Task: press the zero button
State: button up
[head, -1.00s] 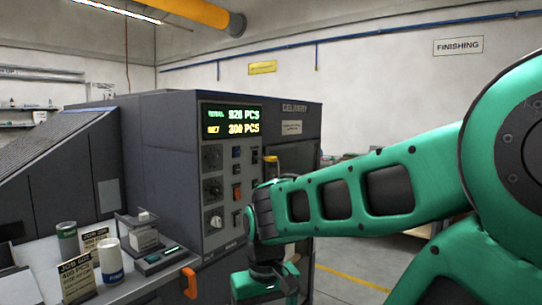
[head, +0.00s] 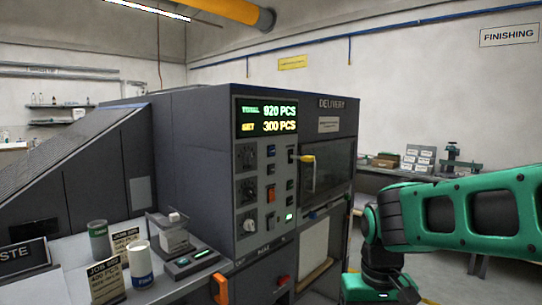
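No button that I can read as zero shows; the labels are too small. A grey control panel (head: 262,205) on the machine carries dials, small blue, orange and dark buttons, and a green-lit one (head: 289,216). Above them, a display (head: 266,118) reads total 920 pcs and set 300 pcs. My green arm (head: 465,213) reaches in from the right, well right of the panel.
Beside the scale stand a green can (head: 98,240), a white-and-blue can (head: 140,266) and job cards (head: 106,281). An orange handle (head: 219,289) sticks out at the bench front. A yellow handle (head: 307,159) marks the delivery door. Open floor lies right of the machine.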

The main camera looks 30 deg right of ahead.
grip_shut()
dwell(1.6)
